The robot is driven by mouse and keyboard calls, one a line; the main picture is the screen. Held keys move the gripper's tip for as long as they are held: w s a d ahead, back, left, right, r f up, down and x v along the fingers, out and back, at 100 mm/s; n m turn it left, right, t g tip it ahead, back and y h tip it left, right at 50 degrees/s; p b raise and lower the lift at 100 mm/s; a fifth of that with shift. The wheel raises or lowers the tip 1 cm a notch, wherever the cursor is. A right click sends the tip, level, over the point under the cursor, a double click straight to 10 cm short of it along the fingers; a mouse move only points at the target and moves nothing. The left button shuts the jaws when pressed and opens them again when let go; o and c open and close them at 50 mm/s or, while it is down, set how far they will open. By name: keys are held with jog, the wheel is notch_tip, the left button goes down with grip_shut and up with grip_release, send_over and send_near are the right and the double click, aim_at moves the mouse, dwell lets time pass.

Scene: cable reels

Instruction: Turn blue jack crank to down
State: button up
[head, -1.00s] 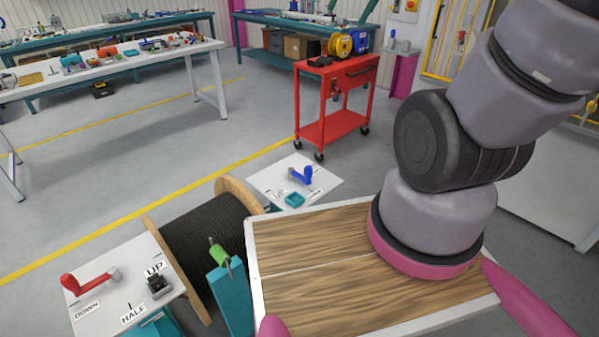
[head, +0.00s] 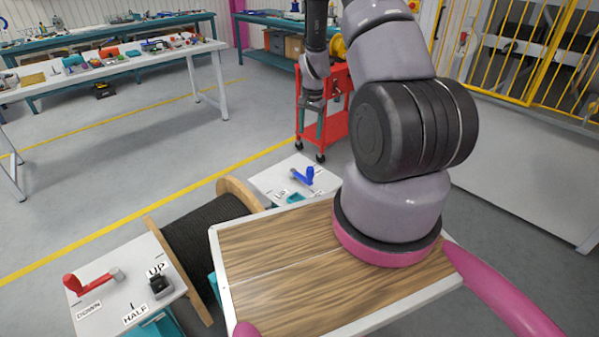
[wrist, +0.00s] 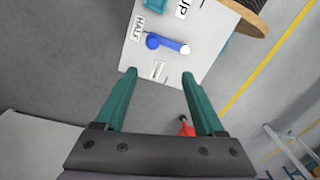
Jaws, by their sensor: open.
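The blue jack crank (head: 302,176) sits on a small white panel (head: 265,183) beyond the cable reel. In the wrist view the crank (wrist: 165,43) lies roughly across the picture, with its rounded blue end near the HALF label (wrist: 138,28) and a pale end to the right. An UP label (wrist: 182,8) is above it; another label (wrist: 158,70) below is not readable. My gripper (wrist: 158,75) is open and empty, with the crank ahead of its fingertips and apart from them. In the head view my gripper (head: 311,105) hangs above and beyond the panel, before the red cart.
A cable reel (head: 205,235) stands between the blue crank's panel and a nearer white panel with a red crank (head: 90,283). A wood-topped surface (head: 275,250) lies in front. The red cart (head: 340,118) stands behind.

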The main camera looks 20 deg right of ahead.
send_over(310, 168)
jog(key=shift+g, duration=0.4)
notch_tip(310, 168, down, 8)
jog(key=shift+w+f, duration=0.1)
notch_tip(310, 168, down, 10)
jog(key=shift+f, duration=0.1)
grip_shut()
dwell(1.1)
